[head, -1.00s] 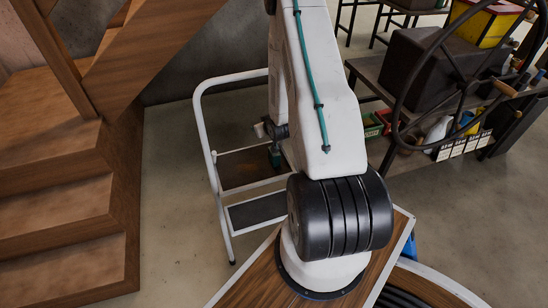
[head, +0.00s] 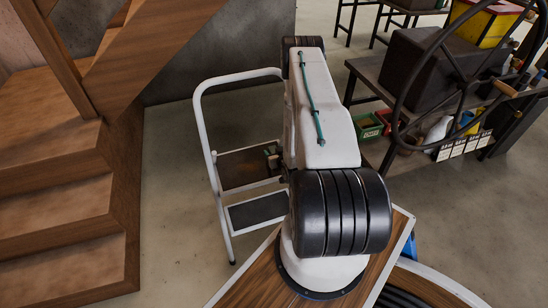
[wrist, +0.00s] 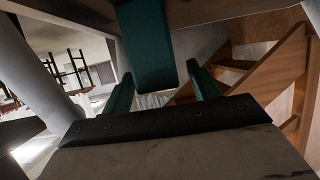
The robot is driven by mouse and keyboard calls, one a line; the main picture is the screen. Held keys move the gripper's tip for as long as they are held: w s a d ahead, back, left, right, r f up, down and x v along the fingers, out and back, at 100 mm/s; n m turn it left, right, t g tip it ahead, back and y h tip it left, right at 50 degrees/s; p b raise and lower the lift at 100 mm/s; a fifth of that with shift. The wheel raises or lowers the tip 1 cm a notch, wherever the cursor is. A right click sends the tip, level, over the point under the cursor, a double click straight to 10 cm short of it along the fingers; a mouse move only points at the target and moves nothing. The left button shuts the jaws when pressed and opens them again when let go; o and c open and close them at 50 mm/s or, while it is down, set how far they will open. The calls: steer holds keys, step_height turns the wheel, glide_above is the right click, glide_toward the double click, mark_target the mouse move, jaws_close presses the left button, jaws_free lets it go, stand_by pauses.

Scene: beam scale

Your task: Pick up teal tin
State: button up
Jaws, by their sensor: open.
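The teal tin (wrist: 146,45) shows as a dark teal block at the top centre of the wrist view, against the edge of a brown board. My gripper (wrist: 158,70) has two teal fingers spread apart. The tin lies between their lines, around and beyond the fingertips; I cannot tell if they touch it. Nothing is clamped. In the head view a small dark green shape (head: 270,152) sits at the upper step of the step stool (head: 236,169), beside my arm. It is too small to tell tin from finger. My arm hides most of the gripper there.
The stool's white rail (head: 199,115) arches on its left side. A wooden staircase (head: 60,190) stands at the left. A workbench (head: 366,72) with a large spoked wheel (head: 462,75) is at the right. Bare floor (head: 175,200) lies between staircase and stool.

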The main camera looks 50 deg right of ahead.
steer(key=shift+x, duration=1.3)
steer(key=c, duration=1.1)
